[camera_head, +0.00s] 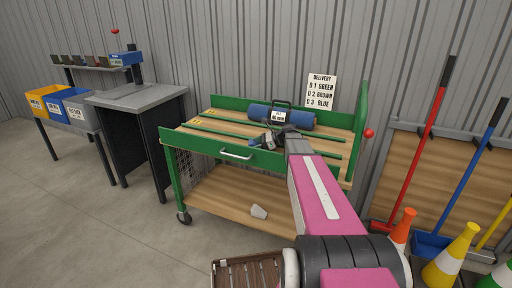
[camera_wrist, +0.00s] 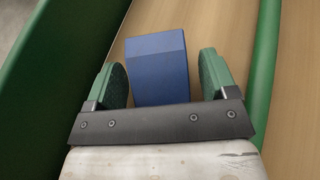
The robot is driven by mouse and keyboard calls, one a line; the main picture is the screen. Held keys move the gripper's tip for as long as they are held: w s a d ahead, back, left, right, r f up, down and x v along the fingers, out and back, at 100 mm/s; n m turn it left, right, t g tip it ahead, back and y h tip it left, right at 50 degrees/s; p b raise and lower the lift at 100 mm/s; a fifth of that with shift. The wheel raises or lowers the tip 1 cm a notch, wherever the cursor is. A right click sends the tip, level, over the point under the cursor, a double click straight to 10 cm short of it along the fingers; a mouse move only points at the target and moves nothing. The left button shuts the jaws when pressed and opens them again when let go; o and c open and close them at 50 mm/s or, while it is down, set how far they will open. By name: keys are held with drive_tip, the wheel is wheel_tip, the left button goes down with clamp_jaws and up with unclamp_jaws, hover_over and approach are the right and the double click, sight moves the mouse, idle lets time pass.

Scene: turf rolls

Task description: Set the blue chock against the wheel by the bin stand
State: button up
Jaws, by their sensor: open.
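A blue chock (camera_wrist: 158,70) lies on the wooden top shelf of the green cart (camera_head: 205,141), in a lane between green rails. My gripper (camera_wrist: 162,80) is open, with a green-padded finger on each side of the chock; gaps show on both sides. In the head view my gripper (camera_head: 268,139) is low over the cart's top near its front edge, and it and my arm largely hide the chock. A dark caster wheel (camera_head: 184,217) stands on the floor under the cart's left front leg, on the side toward the bin stand (camera_head: 78,129).
A blue roll (camera_head: 262,112) lies behind my gripper on the top shelf. A pale block (camera_head: 259,211) lies on the lower shelf. A grey cabinet (camera_head: 140,97) stands between cart and bins. A brown crate (camera_head: 235,270) and cones (camera_head: 452,255) are in front. Floor left of the wheel is clear.

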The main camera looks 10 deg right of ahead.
sight(257, 144)
drive_tip(key=v, duration=1.1)
drive_tip(key=shift+a, duration=0.1)
drive_tip(key=shift+o, duration=0.4)
drive_tip(key=shift+d+r, duration=0.2)
drive_tip(key=shift+d, duration=0.25)
drive_tip(key=a+g+h, duration=0.1)
drive_tip(key=a+h, duration=0.1)
drive_tip(key=a+g+h, duration=0.1)
drive_tip(key=a+h, duration=0.1)
drive_tip(key=w+a+h, duration=0.1)
drive_tip(key=a+h, duration=0.1)
drive_tip(key=a, duration=0.1)
drive_tip(key=shift+a+r+g+h, duration=0.15)
drive_tip(key=shift+r+g+h, duration=0.2)
drive_tip(key=shift+g+h, duration=0.05)
drive_tip(key=a+r+h, duration=0.1)
drive_tip(key=r+h, duration=0.1)
drive_tip(key=h, duration=0.1)
drive_tip(key=w+a+r+h, duration=0.1)
drive_tip(key=h, duration=0.1)
drive_tip(key=shift+a+r, duration=0.4)
drive_tip(key=shift+w+a+r+h, duration=0.15)
drive_tip(key=shift+r+h, duration=0.25)
drive_tip(key=shift+h, duration=0.3)
drive_tip(key=shift+a+f, duration=0.2)
drive_tip(key=shift+f, duration=5.2)
drive_tip(key=c, duration=1.2)
